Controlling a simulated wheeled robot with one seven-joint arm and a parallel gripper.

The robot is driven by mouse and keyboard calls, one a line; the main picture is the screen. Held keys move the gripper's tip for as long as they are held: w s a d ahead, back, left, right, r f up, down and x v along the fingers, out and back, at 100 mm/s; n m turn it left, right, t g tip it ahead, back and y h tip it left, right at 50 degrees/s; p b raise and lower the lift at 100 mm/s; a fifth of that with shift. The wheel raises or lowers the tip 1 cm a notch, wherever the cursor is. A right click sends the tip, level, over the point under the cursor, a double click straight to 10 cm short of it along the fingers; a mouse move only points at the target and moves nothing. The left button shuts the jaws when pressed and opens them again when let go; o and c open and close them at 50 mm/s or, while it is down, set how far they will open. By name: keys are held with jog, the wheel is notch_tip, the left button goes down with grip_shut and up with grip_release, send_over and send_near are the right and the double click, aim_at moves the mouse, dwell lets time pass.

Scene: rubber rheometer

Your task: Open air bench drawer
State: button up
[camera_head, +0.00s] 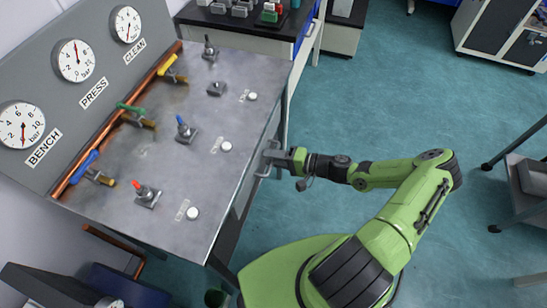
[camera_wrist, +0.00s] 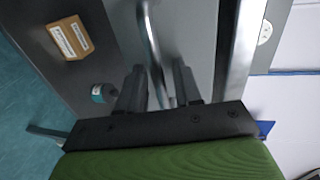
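The air bench (camera_head: 170,205) has a grey top, and its front side faces my arm. A bent silver bar handle (camera_wrist: 151,40) runs along a grey front panel (camera_wrist: 190,25) in the wrist view. My gripper (camera_head: 280,158) is at the bench's front edge, level with the handle. In the wrist view its two dark fingers (camera_wrist: 159,75) stand on either side of the bar, with gaps visible beside it, so it looks open around the handle. My gripper hides part of the handle in the head view. I cannot tell there whether the drawer stands slightly out.
Gauges (camera_head: 75,60) and coloured valves stand along the bench's back, with small knobs on top. The wrist view shows a small labelled box (camera_wrist: 70,38) and a round teal-marked item (camera_wrist: 103,92) on a dark surface. The teal floor (camera_head: 340,110) is clear beside the bench.

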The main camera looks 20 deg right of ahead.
grip_shut()
jog(key=shift+s+d, duration=0.1)
